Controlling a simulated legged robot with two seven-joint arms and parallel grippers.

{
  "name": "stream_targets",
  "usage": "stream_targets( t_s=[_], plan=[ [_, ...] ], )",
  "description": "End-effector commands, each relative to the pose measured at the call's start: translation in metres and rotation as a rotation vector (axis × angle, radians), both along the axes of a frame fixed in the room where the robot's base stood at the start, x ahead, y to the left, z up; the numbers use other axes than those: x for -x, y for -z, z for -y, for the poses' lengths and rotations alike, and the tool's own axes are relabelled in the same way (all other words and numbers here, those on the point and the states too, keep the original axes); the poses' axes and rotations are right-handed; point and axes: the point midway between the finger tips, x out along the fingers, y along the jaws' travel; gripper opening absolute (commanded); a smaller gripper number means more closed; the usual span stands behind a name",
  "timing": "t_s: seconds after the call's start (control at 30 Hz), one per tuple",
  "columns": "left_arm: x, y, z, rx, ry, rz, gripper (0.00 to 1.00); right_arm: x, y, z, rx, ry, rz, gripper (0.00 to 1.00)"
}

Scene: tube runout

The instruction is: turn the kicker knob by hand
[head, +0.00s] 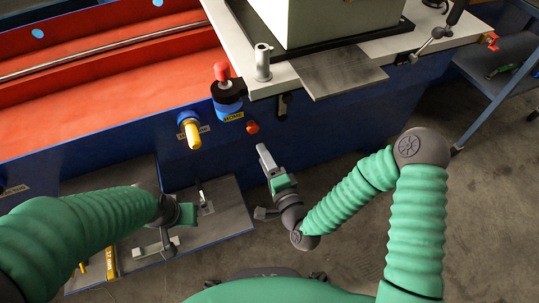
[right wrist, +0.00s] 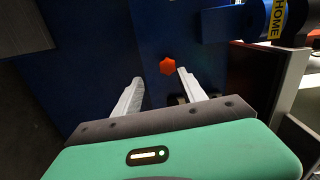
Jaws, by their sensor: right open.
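A small orange-red knob (head: 253,127) sits on the blue front panel of the machine, below the HOME label. In the right wrist view the knob (right wrist: 168,65) looks six-sided and lies just beyond the fingertips, nearer the right finger. My right gripper (head: 263,150) is open and empty, pointing at the panel a little below the knob; its two pale fingers (right wrist: 160,77) are apart. No contact with the knob shows. My left gripper (head: 188,213) is low at the left, in front of a grey plate; its fingers are not clear. I cannot read a kicker label.
A yellow handle (head: 192,133) and a blue-and-black fitting with a red top (head: 222,80) stick out left of the knob. A grey metal plate (head: 340,72) overhangs at upper right. A blue cart (head: 495,75) stands far right. Floor between is clear.

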Motion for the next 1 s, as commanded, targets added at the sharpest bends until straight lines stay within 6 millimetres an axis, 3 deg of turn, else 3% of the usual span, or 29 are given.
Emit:
stream_targets(
  t_s=[0.27,0.8,1.0],
  plan=[
    [0.0,0.002,0.0,0.0,-0.001,0.0,0.0,-0.016,-0.008,0.001,-0.078,0.041,0.026,0.49],
    [0.0,0.014,0.0,0.0,0.0,0.0,0.0,-0.078,-0.006,-0.016,-0.08,0.041,0.024,0.49],
    [0.0,0.009,0.0,0.0,-0.001,0.0,0.0,-0.078,-0.01,-0.017,-0.079,0.04,0.022,0.49]
  ],
)
